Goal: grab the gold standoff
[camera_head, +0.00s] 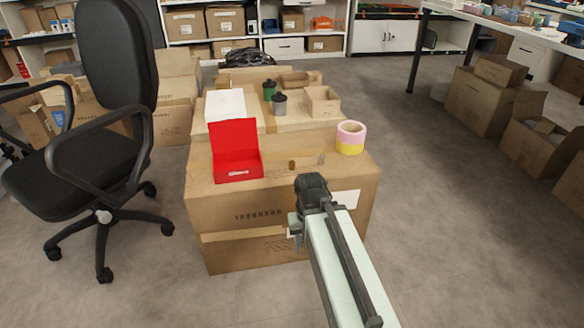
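A small gold-brown cylinder, which looks like the gold standoff (292,165), stands on top of the front carton (222,206), near the middle of its upper face. It is small in the picture, so its detail is unclear. My arm reaches in from the bottom right, and its dark end with my gripper (296,232) is in front of the carton, below and slightly right of the standoff in the picture. The fingers are mostly hidden behind the arm, so I cannot tell if they are open or shut. The standoff is clear of my arm in this view.
An open red box (237,168) stands left, and a pink and yellow tape stack (350,138) right. More cartons (322,103) stand behind. A black office chair (90,150) is left; the right floor is open.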

